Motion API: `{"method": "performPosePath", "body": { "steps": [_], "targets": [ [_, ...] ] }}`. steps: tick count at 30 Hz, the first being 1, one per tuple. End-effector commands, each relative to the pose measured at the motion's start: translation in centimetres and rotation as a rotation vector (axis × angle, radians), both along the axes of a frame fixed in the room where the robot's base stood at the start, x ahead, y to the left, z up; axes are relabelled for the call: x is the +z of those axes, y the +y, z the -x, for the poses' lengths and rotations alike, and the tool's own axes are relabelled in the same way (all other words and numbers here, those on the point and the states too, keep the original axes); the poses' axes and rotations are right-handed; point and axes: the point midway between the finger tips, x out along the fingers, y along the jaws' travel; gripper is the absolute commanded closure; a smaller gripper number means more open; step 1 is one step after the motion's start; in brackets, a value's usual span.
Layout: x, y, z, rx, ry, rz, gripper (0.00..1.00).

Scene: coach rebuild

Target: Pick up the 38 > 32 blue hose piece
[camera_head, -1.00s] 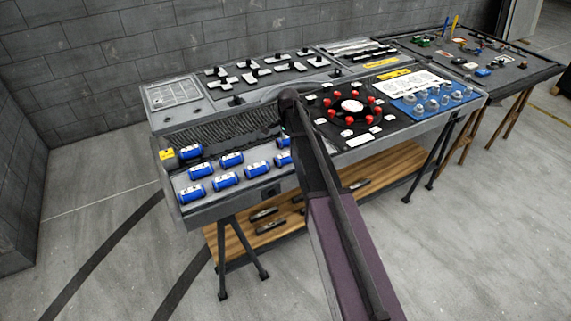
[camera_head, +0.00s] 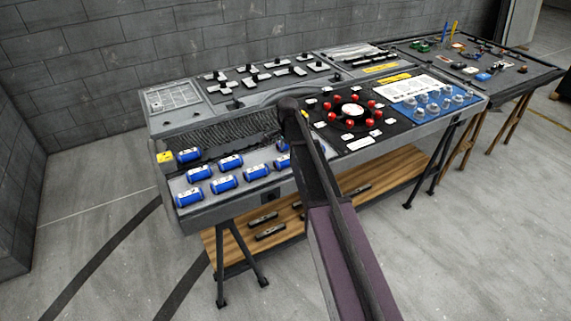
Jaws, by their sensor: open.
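Several blue hose pieces with white labels lie on the pale left front section of the workbench (camera_head: 182,226). One lies at the back left (camera_head: 189,155), and others include a front left piece (camera_head: 189,197), a front middle piece (camera_head: 223,183) and a rear middle piece (camera_head: 231,162). Another, at the right end of the group (camera_head: 283,146), is partly hidden by my arm. The labels are too small to read, so I cannot tell which piece is 38 > 32. My arm rises from the bottom across the bench. I cannot make out my gripper.
A small yellow block (camera_head: 164,157) sits at the left edge, near a dark ribbed recess. To the right are a black panel with red knobs (camera_head: 325,128) and a blue panel with grey fittings (camera_head: 405,113). A second table (camera_head: 530,78) stands at the far right.

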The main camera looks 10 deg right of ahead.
Motion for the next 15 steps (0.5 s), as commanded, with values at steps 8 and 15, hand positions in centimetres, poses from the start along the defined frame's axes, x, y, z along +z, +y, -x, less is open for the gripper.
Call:
{"method": "performPosePath", "body": {
  "steps": [8, 15],
  "targets": [
    [-2.3, 0.5, -0.1, 0.0, 0.0, 0.0, 0.0],
    [-4.1, 0.7, -0.1, 0.0, 0.0, 0.0, 0.0]
  ]
}}
